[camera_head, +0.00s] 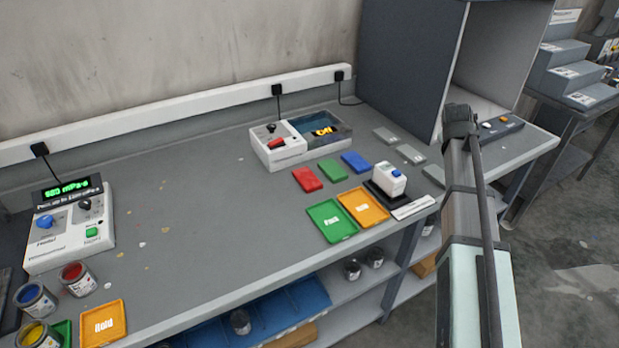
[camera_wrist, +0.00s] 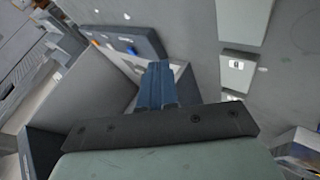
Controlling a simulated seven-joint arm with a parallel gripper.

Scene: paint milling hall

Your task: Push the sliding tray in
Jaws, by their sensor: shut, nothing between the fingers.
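No part is clearly recognisable as the sliding tray. One candidate is the dark flat base (camera_head: 378,196) under a small white instrument (camera_head: 388,178) near the bench's front edge; I cannot tell whether it slides. My gripper (camera_wrist: 156,70) shows in the wrist view with its blue fingers together and nothing between them. It is above the right end of the bench, near a dark control strip (camera_wrist: 125,40) with coloured buttons. In the head view my arm hides the fingers, and the control strip (camera_head: 500,129) lies just right of the arm's end.
A large grey booth (camera_head: 408,60) stands at the back right. Grey test panels (camera_head: 385,135) lie before it.

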